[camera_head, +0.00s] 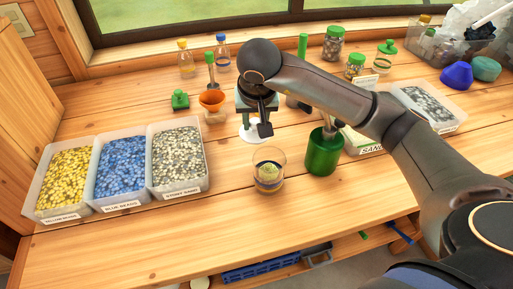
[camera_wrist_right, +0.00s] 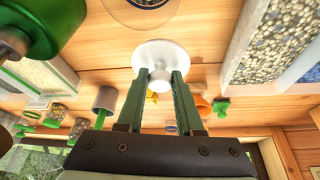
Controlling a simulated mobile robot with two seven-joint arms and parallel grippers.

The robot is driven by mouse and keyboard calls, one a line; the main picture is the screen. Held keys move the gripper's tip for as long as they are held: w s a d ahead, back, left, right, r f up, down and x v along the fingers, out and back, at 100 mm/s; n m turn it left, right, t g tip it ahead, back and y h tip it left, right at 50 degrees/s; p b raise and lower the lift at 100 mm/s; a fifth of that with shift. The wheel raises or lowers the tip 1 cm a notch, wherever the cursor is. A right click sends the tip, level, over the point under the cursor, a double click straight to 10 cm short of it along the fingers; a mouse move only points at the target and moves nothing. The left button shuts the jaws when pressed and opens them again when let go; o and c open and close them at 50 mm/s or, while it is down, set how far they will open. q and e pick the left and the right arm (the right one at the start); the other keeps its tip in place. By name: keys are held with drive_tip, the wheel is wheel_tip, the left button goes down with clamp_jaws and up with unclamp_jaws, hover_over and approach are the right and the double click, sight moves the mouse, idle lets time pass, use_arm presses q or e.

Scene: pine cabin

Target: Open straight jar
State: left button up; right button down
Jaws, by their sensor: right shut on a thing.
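The straight jar (camera_head: 269,178) is clear glass and stands upright near the front of the table, with coloured layers and something greenish inside. Its mouth is uncovered. Part of it shows at the top of the wrist view (camera_wrist_right: 143,12). My right gripper (camera_head: 258,132) is behind the jar and points down. In the wrist view the gripper (camera_wrist_right: 162,80) is shut on the knob of a white round lid (camera_wrist_right: 158,52). The lid (camera_head: 250,138) is apart from the jar; I cannot tell whether it touches the table. My left gripper is not in view.
A green container (camera_head: 323,155) stands right of the jar. Trays of yellow, blue (camera_head: 122,172) and stony grains stand at left. An orange funnel (camera_head: 212,100) and a green-topped item (camera_head: 180,99) are behind. The table front is clear left of the jar.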

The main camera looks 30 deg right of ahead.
wheel_tip(320, 180, down, 9)
drive_tip(key=shift+r, duration=0.1)
idle(0.3)
drive_tip(key=shift+f, duration=0.2)
drive_tip(key=c, duration=0.6)
unclamp_jaws()
drive_tip(key=shift+o, duration=0.2)
drive_tip(key=shift+r, duration=0.1)
